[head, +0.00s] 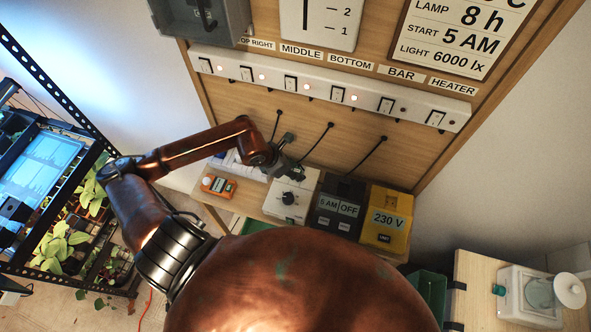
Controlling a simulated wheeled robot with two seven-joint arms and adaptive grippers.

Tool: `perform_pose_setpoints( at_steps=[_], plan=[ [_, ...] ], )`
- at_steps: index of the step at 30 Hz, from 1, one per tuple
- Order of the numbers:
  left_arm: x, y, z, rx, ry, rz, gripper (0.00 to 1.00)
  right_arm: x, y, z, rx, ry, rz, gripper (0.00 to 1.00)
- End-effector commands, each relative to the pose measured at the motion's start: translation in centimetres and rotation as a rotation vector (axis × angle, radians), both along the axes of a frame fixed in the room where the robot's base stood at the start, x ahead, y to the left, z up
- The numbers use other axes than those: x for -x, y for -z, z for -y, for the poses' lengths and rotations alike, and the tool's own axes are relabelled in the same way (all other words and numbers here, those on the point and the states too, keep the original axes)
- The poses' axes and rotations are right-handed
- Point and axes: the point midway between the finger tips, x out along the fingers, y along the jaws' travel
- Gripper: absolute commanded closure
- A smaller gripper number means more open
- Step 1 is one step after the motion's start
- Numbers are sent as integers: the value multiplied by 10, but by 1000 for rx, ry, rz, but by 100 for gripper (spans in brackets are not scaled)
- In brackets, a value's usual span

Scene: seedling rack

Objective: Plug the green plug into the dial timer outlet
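The dial timer (289,198) is a white box with a black round dial, standing on the bench under the switch strip. My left gripper (287,168) is dark and small in the head view, just above and behind the timer's top. Whether its fingers are open or shut cannot be made out. A black cable hangs from the strip down to behind the gripper. I cannot pick out the green plug; it may be hidden by the gripper or the arm. The timer's outlet is not clear either. My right gripper is not in view.
A dark timer box reading 6 AM OFF (338,206) and a yellow 230 V box (387,219) stand right of the dial timer. An orange meter (218,186) lies left. A white switch strip (320,88) spans the board above. A plant rack (62,82) stands at left.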

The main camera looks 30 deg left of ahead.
Motion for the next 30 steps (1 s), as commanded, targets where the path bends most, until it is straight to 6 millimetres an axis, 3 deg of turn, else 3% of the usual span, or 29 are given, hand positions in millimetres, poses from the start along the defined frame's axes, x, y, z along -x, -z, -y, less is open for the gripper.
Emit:
perform_pose_setpoints(
  at_steps=[4, 14, 30],
  plan=[
    [0, 0, 0, 0, 0, 0, 56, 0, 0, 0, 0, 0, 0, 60],
    [2, -4, -2, -2, 0, 0, 56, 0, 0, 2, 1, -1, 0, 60],
    [44, -87, -28, -4, -1, -3, 56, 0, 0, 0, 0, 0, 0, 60]
  ],
)
